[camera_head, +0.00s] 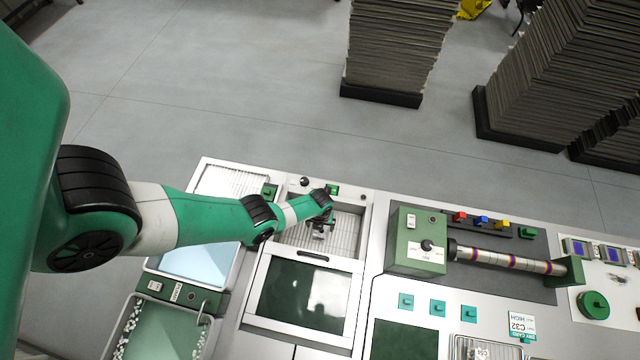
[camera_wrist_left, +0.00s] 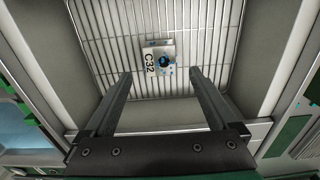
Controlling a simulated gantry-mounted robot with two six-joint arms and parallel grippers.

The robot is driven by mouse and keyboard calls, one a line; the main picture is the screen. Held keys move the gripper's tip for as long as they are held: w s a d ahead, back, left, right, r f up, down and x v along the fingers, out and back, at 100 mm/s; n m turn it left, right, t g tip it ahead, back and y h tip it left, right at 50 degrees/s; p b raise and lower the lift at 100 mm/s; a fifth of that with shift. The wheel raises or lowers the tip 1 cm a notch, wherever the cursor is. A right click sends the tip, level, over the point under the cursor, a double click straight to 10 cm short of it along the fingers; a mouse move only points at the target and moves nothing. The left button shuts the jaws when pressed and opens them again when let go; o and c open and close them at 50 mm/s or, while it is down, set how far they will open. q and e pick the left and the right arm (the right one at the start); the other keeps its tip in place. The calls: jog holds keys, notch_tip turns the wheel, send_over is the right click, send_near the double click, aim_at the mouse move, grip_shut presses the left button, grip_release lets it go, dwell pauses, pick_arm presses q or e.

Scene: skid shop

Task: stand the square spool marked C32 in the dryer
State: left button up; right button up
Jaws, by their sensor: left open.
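The square spool marked C32 (camera_wrist_left: 162,58) is a small silvery block with a blue-and-dark centre and a white label. In the left wrist view it stands on the wire rack (camera_wrist_left: 110,45) inside the dryer. The dryer (camera_head: 352,222) is the open pale bay left of centre in the head view, with its dark-windowed door (camera_head: 305,295) lowered in front. My left gripper (camera_wrist_left: 160,74) is open, its fingertips apart on either side of the spool's near edge. In the head view the left gripper (camera_head: 318,230) reaches into the bay and mostly hides the spool. My right gripper is not in view.
A light-blue basin (camera_head: 198,262) and a green-lined tray (camera_head: 165,330) lie left of the dryer. A green winding machine (camera_head: 415,240) with a long roller stands to the right. A card reading C32 HIGH (camera_head: 515,324) lies at the front right. Dryer walls border the rack closely.

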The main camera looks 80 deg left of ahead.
pick_arm(q)
notch_tip(320, 180, up, 5)
jog(key=p, duration=0.3)
jog(key=shift+f, duration=0.1)
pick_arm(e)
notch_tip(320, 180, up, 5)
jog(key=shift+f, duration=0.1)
